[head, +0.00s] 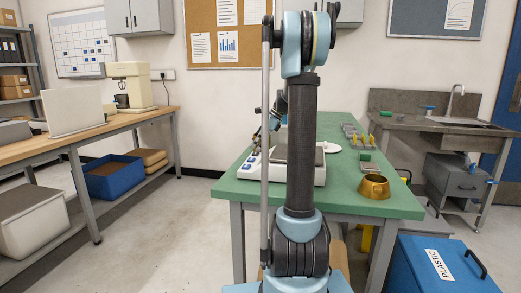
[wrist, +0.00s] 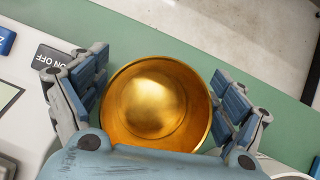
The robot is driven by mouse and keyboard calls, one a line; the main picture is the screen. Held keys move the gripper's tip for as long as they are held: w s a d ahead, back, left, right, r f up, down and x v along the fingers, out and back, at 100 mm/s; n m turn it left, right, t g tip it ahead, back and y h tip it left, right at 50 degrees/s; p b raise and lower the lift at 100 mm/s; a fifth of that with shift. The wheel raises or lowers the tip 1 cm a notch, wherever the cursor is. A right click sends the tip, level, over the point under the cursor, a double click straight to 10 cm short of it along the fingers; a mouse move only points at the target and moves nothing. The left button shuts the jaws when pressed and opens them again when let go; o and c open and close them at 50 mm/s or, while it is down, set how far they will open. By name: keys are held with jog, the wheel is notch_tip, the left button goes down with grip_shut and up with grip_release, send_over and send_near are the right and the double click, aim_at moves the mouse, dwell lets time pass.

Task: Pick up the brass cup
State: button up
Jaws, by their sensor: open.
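In the wrist view a round, shiny brass cup (wrist: 157,97) is seen from above, its open mouth towards the camera. It lies between the two spread fingers of my gripper (wrist: 158,98), close to both. The gripper is open, and its blue-grey palm hides the cup's lower edge. In the head view a brass vessel (head: 374,187) stands upright on the near right part of the green table (head: 395,206). I cannot tell whether it is the same cup.
A white scale (head: 310,176) stands on the table, partly behind my arm; its ON/OFF label (wrist: 52,56) shows in the wrist view. A blue PLASTIC bin (head: 425,275) stands at the right.

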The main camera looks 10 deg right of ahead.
jog(key=c, duration=1.7)
jog(key=shift+o, duration=0.2)
